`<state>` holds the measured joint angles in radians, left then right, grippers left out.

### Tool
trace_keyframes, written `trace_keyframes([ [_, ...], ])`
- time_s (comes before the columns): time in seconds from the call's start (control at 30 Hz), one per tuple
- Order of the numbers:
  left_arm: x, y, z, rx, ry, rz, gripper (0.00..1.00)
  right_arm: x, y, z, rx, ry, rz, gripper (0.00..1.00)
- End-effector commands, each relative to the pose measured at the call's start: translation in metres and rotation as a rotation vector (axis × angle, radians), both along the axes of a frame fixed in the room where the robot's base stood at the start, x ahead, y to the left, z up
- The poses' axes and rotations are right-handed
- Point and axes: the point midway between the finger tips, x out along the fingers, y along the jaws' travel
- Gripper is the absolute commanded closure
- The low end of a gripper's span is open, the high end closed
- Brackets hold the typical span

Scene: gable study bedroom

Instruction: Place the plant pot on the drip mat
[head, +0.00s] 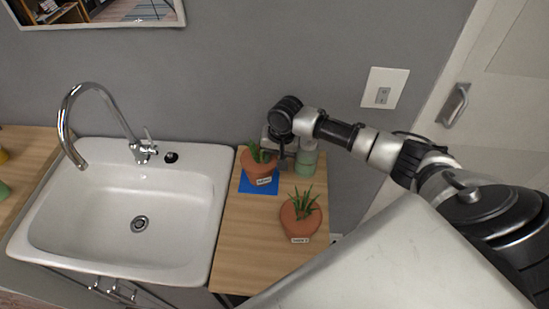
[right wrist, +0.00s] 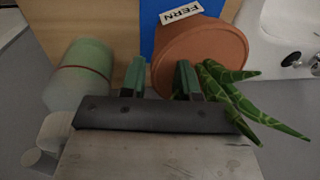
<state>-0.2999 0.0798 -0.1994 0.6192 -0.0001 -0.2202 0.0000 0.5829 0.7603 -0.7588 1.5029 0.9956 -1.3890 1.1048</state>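A terracotta plant pot (head: 260,171) with a green plant and a white label stands over the blue drip mat (head: 258,187) on the wooden counter; the mat shows around its lower side. I cannot tell whether its whole base rests flat. In the right wrist view the pot (right wrist: 205,50) has a label reading FERN, and the mat (right wrist: 148,30) shows beside it. My right gripper (head: 283,156) is at the pot's back right rim. Its fingers (right wrist: 160,80) are apart, one outside the wall and one over the opening, with a visible gap. My left gripper is out of view.
A second terracotta pot (head: 301,219) with a spiky plant stands nearer on the counter (head: 245,250). A green jar (head: 306,160) stands right of the gripper, close to it in the right wrist view (right wrist: 85,75). A white sink (head: 90,205) with a tap lies left.

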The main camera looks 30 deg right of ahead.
Motion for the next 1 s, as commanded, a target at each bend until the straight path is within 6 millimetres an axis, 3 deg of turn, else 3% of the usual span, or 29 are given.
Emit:
trace_keyframes([
  [0.5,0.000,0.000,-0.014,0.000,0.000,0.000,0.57,-0.008,-0.013,0.097,0.001,-0.004,0.000,0.69],
  [0.7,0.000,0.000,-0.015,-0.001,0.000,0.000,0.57,-0.010,-0.015,0.111,-0.001,-0.001,0.000,0.69],
  [1.0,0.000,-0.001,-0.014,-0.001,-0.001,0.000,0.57,-0.011,-0.015,0.112,0.000,0.000,0.000,0.69],
])
